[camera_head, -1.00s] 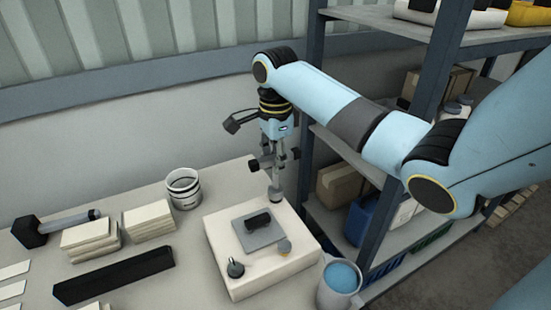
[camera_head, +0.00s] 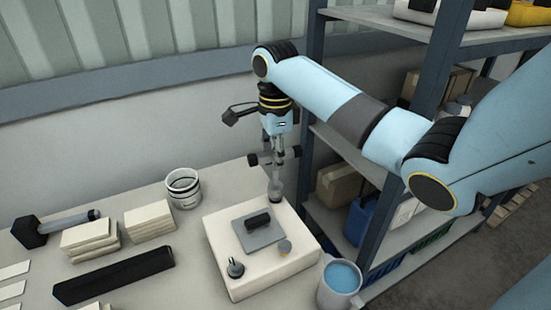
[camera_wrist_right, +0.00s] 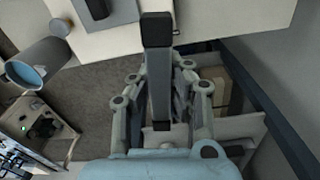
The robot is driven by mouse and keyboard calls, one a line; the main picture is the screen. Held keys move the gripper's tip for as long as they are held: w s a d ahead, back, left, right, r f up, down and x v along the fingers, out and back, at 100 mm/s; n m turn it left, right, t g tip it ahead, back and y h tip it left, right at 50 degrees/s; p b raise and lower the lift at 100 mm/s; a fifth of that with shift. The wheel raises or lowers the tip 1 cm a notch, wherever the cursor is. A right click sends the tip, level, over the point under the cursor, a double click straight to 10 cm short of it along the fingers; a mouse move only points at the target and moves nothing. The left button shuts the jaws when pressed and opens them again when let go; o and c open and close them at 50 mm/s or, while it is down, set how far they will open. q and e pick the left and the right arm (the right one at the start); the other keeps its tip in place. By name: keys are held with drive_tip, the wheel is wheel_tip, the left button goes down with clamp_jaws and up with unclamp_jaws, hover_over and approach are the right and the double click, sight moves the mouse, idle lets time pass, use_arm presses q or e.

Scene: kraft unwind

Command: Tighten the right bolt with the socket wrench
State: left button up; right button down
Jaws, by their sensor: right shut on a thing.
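My right gripper (camera_head: 276,153) points down above the back corner of a pale block (camera_head: 235,285) on the table. It is shut on the socket wrench, whose grey bar with a dark end (camera_wrist_right: 160,85) lies between the fingers in the right wrist view. A round grey socket-like end (camera_head: 276,190) reaches down to the block's back corner. What is under it is hidden, so I cannot tell whether it sits on the right bolt. A small round grey piece (camera_head: 285,247) and a dark knob (camera_head: 235,267) stand on the block's front part. My left gripper is out of view.
A grey plate (camera_head: 268,238) with a black piece lies on the block. A cup with blue contents (camera_head: 341,279) stands close at its right, a white pot (camera_head: 184,186) behind left. Stacked pale slabs (camera_head: 90,236), a black bar (camera_head: 115,275) and a hammer-like tool (camera_head: 60,223) lie left. Shelving (camera_head: 310,90) stands right.

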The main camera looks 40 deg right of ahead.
drive_tip(key=shift+r, duration=2)
